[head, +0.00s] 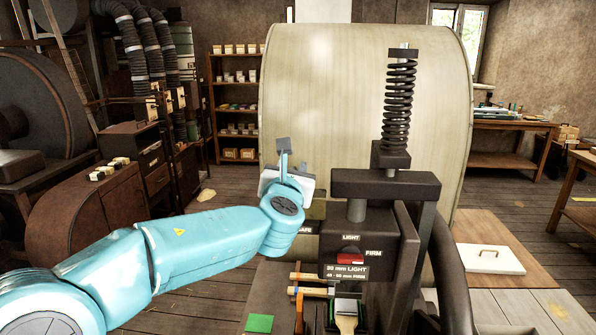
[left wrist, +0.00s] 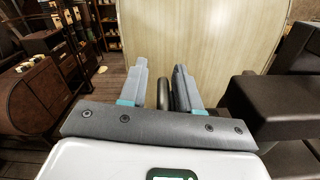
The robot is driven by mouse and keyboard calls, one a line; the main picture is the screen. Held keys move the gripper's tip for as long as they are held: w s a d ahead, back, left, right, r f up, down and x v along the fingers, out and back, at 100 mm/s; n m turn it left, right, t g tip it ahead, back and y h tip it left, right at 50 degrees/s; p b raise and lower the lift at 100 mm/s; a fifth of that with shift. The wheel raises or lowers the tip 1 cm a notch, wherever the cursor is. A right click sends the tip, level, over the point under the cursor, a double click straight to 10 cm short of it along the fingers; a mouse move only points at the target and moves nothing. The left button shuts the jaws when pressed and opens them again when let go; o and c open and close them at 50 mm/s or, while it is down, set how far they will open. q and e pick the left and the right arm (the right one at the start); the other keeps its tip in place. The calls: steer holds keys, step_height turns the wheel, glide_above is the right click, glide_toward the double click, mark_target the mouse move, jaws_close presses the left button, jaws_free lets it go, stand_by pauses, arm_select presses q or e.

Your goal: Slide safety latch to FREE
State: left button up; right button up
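The press's dark latch and dial housing (head: 375,240) has a "SAFE" label at its left edge, partly hidden behind my left wrist. The latch itself is not clear in the head view. My left gripper (head: 284,152) is above and left of that label, in front of the big pale drum. In the left wrist view my left gripper (left wrist: 162,85) has its two fingers apart. A dark rounded upright piece (left wrist: 163,94) shows between them, closer to the right finger; I cannot tell whether they touch. My right gripper is in neither view.
A red selector (head: 349,255) sits between "LIGHT" and "FIRM". The spring column (head: 399,95) and black bracket (head: 385,186) stand right of my gripper. The pale drum (head: 330,100) is close behind. Tools (head: 318,285) lie below the housing.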

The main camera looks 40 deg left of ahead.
arm_select(q)
steer(key=shift+s+a, duration=0.15)
steer(key=shift+a, duration=0.15)
steer(key=shift+d, duration=0.35)
steer(key=shift+s+d+f+b, duration=0.1)
steer(key=shift+s+b, duration=0.2)
steer(key=shift+s, duration=0.05)
steer(key=b+v, duration=0.3)
steer(key=v, duration=1.2)
steer(key=shift+d, duration=0.2)
